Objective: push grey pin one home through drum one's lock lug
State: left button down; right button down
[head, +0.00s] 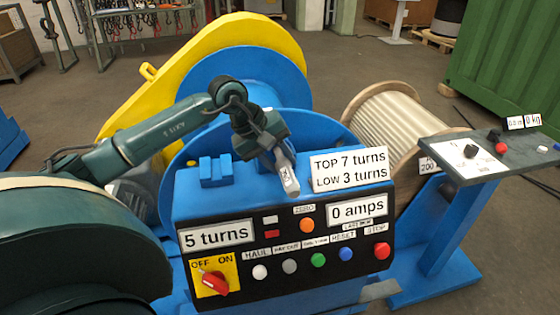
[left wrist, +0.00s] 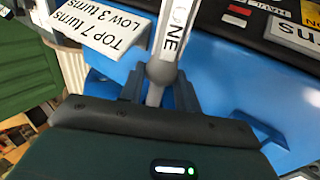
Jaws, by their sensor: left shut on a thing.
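My left gripper (head: 268,146) is shut on a grey pin (head: 288,177), above the top of the black control panel. In the left wrist view the pin (left wrist: 170,38) carries the word ONE and runs between the two fingers (left wrist: 160,90). In the head view its free end points down toward the panel's top edge, beside the TOP 7 turns sign. The blue drum (head: 309,128) stands behind the gripper, partly hidden by the arm and panel. I cannot make out its lock lug. My right gripper is not in view.
The control panel (head: 275,250) has buttons, a red OFF/ON switch (head: 215,282) and a 5 turns display. A blue bracket (head: 215,172) sits on its top left. The turns sign (head: 350,168) stands close right of the pin. A rope drum (head: 395,125) and second console (head: 480,155) are farther right.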

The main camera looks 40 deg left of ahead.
aim_at(276, 151)
pick_arm(q)
jog(key=shift+w+a, duration=1.3)
jog(key=shift+a, duration=0.2)
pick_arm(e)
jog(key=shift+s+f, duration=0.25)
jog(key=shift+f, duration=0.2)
pick_arm(q)
jog(key=c, duration=1.1)
grip_release()
jog(key=shift+o, duration=0.9)
jog(key=shift+s+a+r, duration=0.25)
jog(key=shift+a+r, duration=0.1)
jog(key=shift+r, duration=0.25)
jog(key=v, duration=1.1)
jog(key=shift+s+r+b, duration=0.2)
jog(key=shift+r+b, duration=0.2)
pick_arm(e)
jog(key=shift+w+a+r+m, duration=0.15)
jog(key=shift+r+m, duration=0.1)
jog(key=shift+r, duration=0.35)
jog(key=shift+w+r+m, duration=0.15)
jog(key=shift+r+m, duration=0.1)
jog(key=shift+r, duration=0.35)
pick_arm(q)
jog(key=shift+c, duration=0.2)
